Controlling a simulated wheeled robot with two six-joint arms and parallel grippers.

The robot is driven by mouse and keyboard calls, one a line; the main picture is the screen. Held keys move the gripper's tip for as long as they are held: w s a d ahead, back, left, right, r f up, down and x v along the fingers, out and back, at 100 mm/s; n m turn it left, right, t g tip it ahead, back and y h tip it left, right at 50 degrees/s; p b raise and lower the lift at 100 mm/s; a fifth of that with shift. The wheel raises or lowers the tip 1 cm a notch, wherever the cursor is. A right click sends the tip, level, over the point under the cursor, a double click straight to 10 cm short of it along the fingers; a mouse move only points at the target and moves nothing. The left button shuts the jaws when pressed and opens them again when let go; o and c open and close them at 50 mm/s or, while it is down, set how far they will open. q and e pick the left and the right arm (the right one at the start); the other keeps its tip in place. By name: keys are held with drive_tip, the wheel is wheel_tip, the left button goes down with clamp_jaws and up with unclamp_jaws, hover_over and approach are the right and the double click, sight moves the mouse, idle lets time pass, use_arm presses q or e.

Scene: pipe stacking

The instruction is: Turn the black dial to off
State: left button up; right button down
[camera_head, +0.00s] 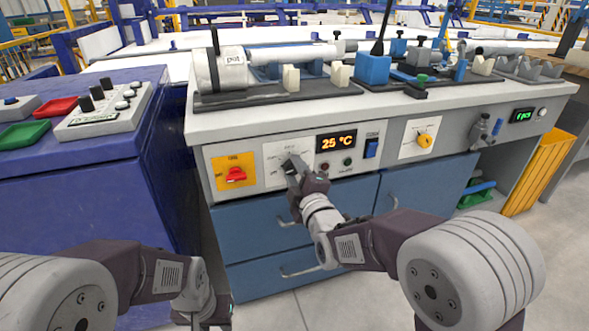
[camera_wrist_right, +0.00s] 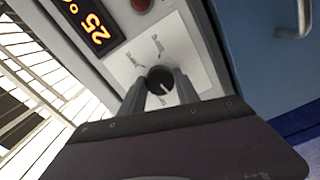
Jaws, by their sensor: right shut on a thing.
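The black dial (camera_wrist_right: 160,79) sits on a white plate on the machine's front panel, and its white mark shows in the right wrist view. In the head view the dial is mostly hidden behind my right gripper (camera_head: 291,165). My right gripper's two fingers (camera_wrist_right: 161,90) stand on either side of the dial and are shut on it. My left gripper (camera_head: 205,312) is low at the bottom of the head view, away from the panel, and its fingers are not clear.
A red switch on a yellow plate (camera_head: 235,175) is left of the dial. A 25 °C display (camera_head: 336,141) and a blue switch (camera_head: 371,148) are to its right, with a yellow knob (camera_head: 424,140) farther right. Blue drawers (camera_head: 262,226) are below.

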drive_tip(key=shift+f+n+p, duration=0.1)
drive_tip(key=shift+n+p, duration=0.2)
drive_tip(key=shift+n, duration=1.6)
drive_tip(key=c, duration=0.9)
unclamp_jaws()
drive_tip(key=b+v, duration=0.2)
drive_tip(key=v, duration=0.7)
